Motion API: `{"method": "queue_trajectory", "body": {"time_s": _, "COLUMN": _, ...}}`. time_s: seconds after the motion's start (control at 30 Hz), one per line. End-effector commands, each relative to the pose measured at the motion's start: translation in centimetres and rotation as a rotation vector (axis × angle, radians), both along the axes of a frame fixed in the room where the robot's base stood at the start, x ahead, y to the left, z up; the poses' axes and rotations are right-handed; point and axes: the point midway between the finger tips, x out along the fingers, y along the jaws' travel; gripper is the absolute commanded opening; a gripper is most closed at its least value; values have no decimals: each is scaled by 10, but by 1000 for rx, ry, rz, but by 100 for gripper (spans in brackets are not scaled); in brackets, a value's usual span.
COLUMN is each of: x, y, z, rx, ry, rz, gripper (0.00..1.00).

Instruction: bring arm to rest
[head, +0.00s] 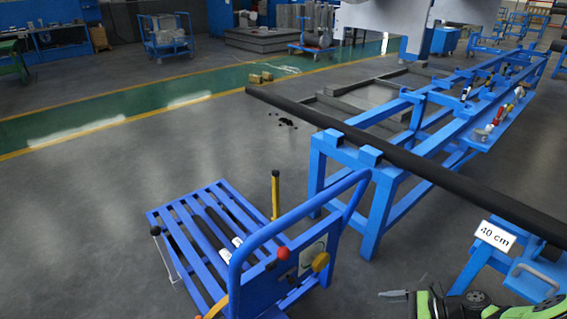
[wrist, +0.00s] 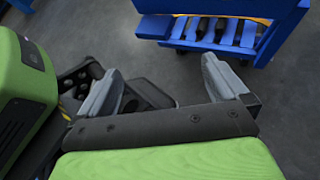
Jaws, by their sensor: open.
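My gripper (wrist: 162,92) shows in the wrist view with its two grey fingers spread wide apart and nothing between them. Beyond the fingers is bare grey floor, with part of a blue slatted cart at the top. In the head view my gripper (head: 394,295) shows at the bottom right, low beside the blue frame, with part of my green and black arm behind it. The rest of the arm is cut off by the picture's edge.
The blue cart (head: 246,269) with a slatted bed stands left of my gripper. A long blue frame (head: 376,208) carries a dark bar (head: 420,163) that slants across the right side. A blue stand with a "40 cm" sign (head: 495,236) is close on the right. Floor at left is clear.

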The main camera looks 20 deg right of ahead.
Motion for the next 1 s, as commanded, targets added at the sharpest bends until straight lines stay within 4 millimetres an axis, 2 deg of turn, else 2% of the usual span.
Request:
{"method": "queue_trajectory", "body": {"time_s": 0.2, "x": 36, "y": 49, "z": 76, "rx": -442, "ry": -16, "rz": 528, "gripper": 100}}
{"method": "queue_trajectory", "body": {"time_s": 0.3, "x": 45, "y": 79, "z": 114, "rx": -643, "ry": -66, "rz": 771, "gripper": 100}}
{"method": "queue_trajectory", "body": {"time_s": 0.43, "x": 47, "y": 123, "z": 164, "rx": -898, "ry": -170, "rz": 1070, "gripper": 100}}
{"method": "queue_trajectory", "body": {"time_s": 0.6, "x": 27, "y": 180, "z": 222, "rx": -1209, "ry": -371, "rz": 1409, "gripper": 100}}
{"method": "queue_trajectory", "body": {"time_s": 0.7, "x": 8, "y": 205, "z": 244, "rx": -1356, "ry": -501, "rz": 1558, "gripper": 100}}
{"method": "queue_trajectory", "body": {"time_s": 0.8, "x": -11, "y": 221, "z": 260, "rx": -1472, "ry": -623, "rz": 1664, "gripper": 100}}
{"method": "queue_trajectory", "body": {"time_s": 1.0, "x": -45, "y": 240, "z": 276, "rx": -1648, "ry": -849, "rz": 1807, "gripper": 100}}
